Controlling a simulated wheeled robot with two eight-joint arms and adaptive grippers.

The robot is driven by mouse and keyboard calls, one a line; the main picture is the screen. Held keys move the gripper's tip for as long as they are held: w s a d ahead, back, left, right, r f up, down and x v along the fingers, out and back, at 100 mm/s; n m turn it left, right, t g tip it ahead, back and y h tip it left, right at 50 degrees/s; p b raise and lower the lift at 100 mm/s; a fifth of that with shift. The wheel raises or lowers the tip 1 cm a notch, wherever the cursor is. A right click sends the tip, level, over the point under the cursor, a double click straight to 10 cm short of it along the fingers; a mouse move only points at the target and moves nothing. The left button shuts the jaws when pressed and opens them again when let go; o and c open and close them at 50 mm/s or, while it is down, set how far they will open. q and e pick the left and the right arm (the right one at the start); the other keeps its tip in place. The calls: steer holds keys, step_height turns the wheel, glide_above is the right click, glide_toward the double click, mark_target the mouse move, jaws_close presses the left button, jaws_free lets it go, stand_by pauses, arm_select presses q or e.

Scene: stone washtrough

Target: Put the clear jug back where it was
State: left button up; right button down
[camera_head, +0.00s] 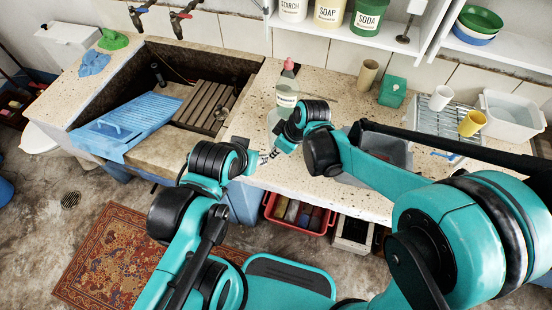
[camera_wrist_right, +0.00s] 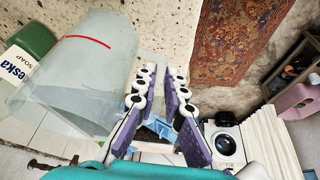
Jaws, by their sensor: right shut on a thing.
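The clear jug (camera_wrist_right: 85,75), see-through with a red line, fills the left of the right wrist view, looking tilted there. In the head view its pale body (camera_head: 274,119) is partly hidden behind my right gripper (camera_head: 286,139), at the counter's front. My right gripper (camera_wrist_right: 160,108) is shut on the jug; its fingers stand apart beside the jug body, and the exact hold is hard to see. My left gripper (camera_head: 270,156) is close to the right one, low at the counter's front edge; its opening is too small to judge.
A soap bottle (camera_head: 288,88) stands just behind the jug. The stone trough (camera_head: 240,65) with a blue washboard (camera_head: 135,120) is left.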

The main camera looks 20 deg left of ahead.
steer(key=shift+w+a+f, duration=0.2)
step_height(320, 180, down, 4)
steer(key=shift+f+b, duration=0.1)
steer(key=shift+b, duration=0.85)
steer(key=shift+f, duration=0.15)
steer(key=c, duration=1.6)
jaws_free()
steer(key=shift+r, duration=0.2)
